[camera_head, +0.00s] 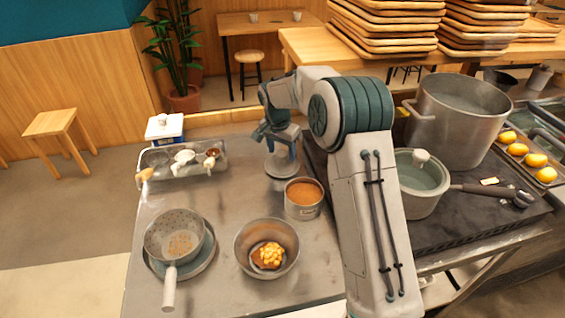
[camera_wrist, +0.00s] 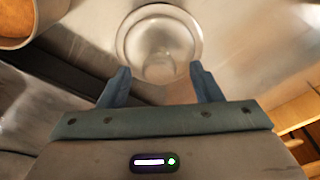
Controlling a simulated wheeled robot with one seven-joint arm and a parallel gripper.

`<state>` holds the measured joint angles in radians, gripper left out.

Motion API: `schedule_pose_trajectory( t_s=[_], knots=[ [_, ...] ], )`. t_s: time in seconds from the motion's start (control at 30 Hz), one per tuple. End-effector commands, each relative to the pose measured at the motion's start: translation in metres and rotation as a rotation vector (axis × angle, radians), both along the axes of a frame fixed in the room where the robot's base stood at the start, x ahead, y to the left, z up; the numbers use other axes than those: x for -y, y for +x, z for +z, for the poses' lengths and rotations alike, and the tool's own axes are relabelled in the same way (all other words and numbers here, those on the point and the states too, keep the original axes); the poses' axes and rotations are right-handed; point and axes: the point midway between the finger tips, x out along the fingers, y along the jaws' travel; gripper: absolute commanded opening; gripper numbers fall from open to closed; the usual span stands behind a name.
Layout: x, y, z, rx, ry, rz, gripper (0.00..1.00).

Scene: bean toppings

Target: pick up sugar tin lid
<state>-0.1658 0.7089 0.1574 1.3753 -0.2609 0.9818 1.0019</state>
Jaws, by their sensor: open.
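The lid (camera_head: 282,172), a round pale metallic disc, lies on the steel counter just behind the tin. In the wrist view the lid (camera_wrist: 130,42) shows its round rim and a central knob (camera_wrist: 160,68). My gripper (camera_head: 281,158) is right above the lid, pointing down. In the wrist view the two blue fingers of my gripper (camera_wrist: 161,76) are spread apart, one on each side of the knob's near end, with nothing clamped. The tin (camera_head: 306,212) stands uncovered, filled with brown contents; its edge also shows in the wrist view (camera_wrist: 42,14).
A steel bowl (camera_head: 248,238) with yellow and brown food and a strainer (camera_head: 160,232) on a plate stand in front. A tray (camera_head: 212,170) of small bowls lies left. The stove with a lidded pot (camera_head: 420,200) is right. Counter between tray and strainer is clear.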

Motion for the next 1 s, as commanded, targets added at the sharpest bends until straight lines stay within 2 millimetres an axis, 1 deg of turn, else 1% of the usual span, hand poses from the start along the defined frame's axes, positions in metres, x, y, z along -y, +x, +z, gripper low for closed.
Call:
schedule_pose_trajectory(
  t_s=[0.03, 0.13, 0.23, 0.4, 0.43, 0.47, 0.5, 0.57, 0.6, 0.87, 1.0],
  knots=[
    [0.001, 0.001, -0.007, -0.002, 0.000, -0.001, 0.59],
    [0.002, 0.002, -0.017, 0.000, -0.001, -0.001, 0.59],
    [0.002, 0.003, -0.021, 0.001, 0.000, -0.001, 0.59],
    [0.002, 0.003, -0.021, 0.001, 0.000, -0.001, 0.59],
    [0.002, 0.003, -0.021, 0.001, 0.000, -0.001, 0.56],
    [0.002, 0.003, -0.021, 0.001, 0.000, -0.001, 0.48],
    [0.002, 0.003, -0.021, 0.001, 0.000, -0.001, 0.36],
    [0.002, 0.003, -0.021, 0.001, 0.000, -0.001, 0.20],
    [0.002, 0.003, -0.021, 0.001, 0.000, -0.001, 0.10],
    [0.002, 0.003, -0.021, 0.001, 0.000, -0.001, 0.10],
    [0.002, 0.003, -0.017, 0.003, 0.001, -0.001, 0.10]
  ],
)
